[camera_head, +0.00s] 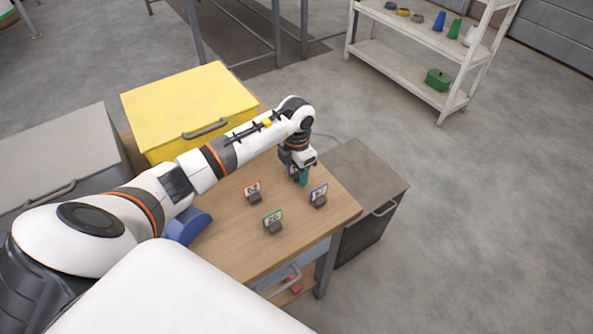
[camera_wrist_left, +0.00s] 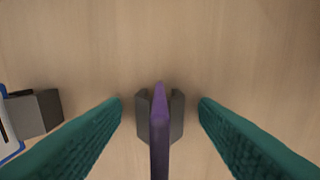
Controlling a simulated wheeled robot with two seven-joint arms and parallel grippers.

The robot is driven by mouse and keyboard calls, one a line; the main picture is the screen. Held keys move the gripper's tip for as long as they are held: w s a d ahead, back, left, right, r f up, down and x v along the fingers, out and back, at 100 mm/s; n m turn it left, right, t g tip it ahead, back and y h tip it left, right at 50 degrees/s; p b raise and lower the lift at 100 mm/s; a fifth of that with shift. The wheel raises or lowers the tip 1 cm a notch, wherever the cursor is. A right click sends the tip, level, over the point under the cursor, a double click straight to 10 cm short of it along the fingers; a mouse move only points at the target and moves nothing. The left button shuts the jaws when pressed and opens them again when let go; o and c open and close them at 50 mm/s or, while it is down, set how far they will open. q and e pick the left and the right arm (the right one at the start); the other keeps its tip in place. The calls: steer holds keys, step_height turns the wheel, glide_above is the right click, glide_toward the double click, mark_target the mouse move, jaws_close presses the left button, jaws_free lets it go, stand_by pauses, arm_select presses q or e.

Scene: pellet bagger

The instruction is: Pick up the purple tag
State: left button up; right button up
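The purple tag (camera_wrist_left: 159,130) stands edge-on in a dark grey holder (camera_wrist_left: 176,115) on the wooden table in the left wrist view. My left gripper (camera_wrist_left: 160,106) is open, with one teal finger on each side of the tag and a gap to both. In the head view my left gripper (camera_head: 302,176) points down over the table's far right part, and it hides the purple tag there. My right gripper is not in view.
A red-edged tag (camera_head: 252,187), a green-edged tag (camera_head: 272,217) and a blue-edged tag (camera_head: 318,191) stand in holders on the wooden table (camera_head: 235,246). A yellow box (camera_head: 185,100) and a dark cabinet (camera_head: 365,180) flank the table. Shelving (camera_head: 400,70) stands farther back.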

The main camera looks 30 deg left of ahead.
arm_select(q)
steer(key=c, duration=1.1)
